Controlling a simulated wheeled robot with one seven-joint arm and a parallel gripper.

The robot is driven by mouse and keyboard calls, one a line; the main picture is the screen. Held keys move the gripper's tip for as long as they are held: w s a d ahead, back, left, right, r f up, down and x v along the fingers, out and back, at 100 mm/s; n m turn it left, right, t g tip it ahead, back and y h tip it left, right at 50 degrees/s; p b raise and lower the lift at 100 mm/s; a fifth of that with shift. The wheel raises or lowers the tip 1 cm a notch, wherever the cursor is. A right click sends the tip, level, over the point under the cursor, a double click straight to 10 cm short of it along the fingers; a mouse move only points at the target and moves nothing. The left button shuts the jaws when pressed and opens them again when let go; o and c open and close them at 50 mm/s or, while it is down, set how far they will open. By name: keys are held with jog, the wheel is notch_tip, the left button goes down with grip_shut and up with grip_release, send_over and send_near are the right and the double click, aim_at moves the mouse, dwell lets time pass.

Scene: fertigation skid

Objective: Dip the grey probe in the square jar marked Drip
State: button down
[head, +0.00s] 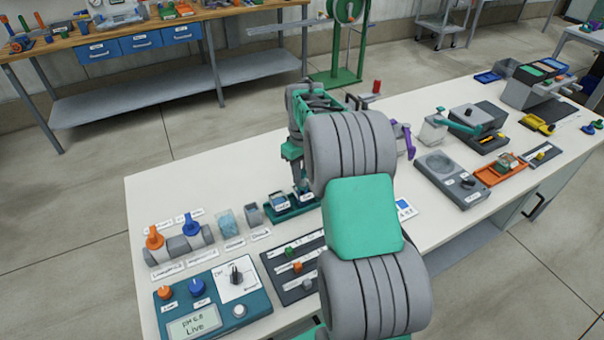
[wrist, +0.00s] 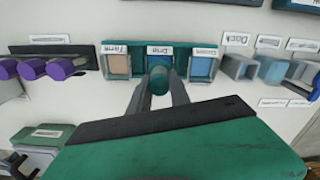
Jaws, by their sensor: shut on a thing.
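In the wrist view a green rack (wrist: 106,50) holds three square jars in a row. The middle jar, marked Drip (wrist: 148,62), holds blue liquid and is partly covered by my gripper. The left jar (wrist: 118,65) looks pinkish and the right jar (wrist: 202,67) blue. My gripper (wrist: 159,82) is shut on the probe (wrist: 158,76), whose near end looks blue-green from above. The probe lines up with the Drip jar; its tip is hidden, so I cannot tell whether it is in the liquid. In the head view the rack (head: 290,211) is partly behind my arm.
Purple cylinders (wrist: 60,68) lie left of the rack in the wrist view. Other cups, one marked Dock (wrist: 235,67), stand to its right. In the head view a control box (head: 212,305) and a dark panel (head: 293,268) lie in front.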

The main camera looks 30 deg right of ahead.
jog(key=shift+r+p, duration=2.6)
jog(key=shift+r, duration=1.6)
